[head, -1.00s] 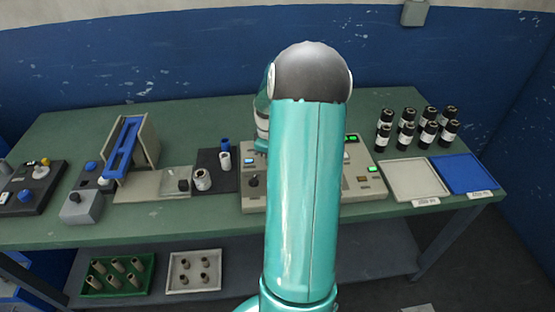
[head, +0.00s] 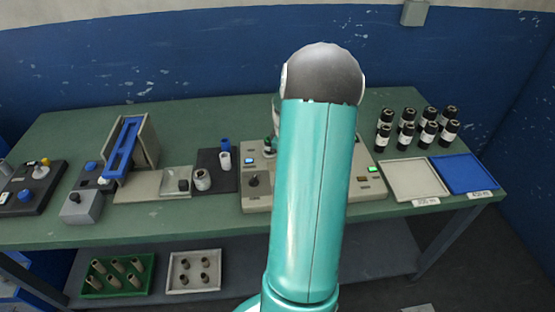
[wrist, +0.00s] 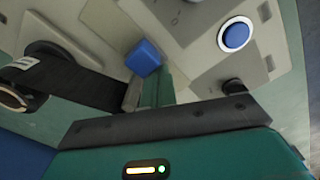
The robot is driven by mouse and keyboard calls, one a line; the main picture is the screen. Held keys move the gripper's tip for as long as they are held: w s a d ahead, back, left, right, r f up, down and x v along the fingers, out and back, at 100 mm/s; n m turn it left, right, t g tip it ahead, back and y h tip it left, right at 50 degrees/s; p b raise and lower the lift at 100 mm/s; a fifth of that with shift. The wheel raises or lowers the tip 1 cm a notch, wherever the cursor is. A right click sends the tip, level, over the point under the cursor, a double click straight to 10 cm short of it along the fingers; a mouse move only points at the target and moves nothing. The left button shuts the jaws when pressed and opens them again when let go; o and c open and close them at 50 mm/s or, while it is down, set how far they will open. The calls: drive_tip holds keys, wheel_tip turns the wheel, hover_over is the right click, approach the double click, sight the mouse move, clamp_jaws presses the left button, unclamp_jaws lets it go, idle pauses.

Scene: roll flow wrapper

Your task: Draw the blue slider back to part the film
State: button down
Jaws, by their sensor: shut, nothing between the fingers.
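A small blue block (wrist: 144,57), which looks like the slider, sits beside the tip of my gripper (wrist: 162,82) in the wrist view. The fingers are shut with nothing between them; whether they touch the block cannot be told. A dark strip (wrist: 85,84) with a roll-like end lies left of the fingers; it may be the film. In the head view, the grey-beige machine (head: 256,203) stands mid-table. My arm hides much of it, and only a little of my gripper shows at its back left. The slider cannot be made out there.
A round blue button (wrist: 236,34) with a white ring is on the panel in the wrist view. On the table, several black bottles (head: 407,128) and two trays, white (head: 416,196) and blue (head: 463,170), stand right. A blue-framed fixture (head: 125,150) and jars stand left.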

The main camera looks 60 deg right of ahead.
drive_tip(key=shift+s+d, duration=1.75)
drive_tip(key=shift+s, duration=0.25)
drive_tip(key=shift+w+a, duration=0.45)
drive_tip(key=shift+w, duration=0.05)
drive_tip(key=shift+r, duration=4)
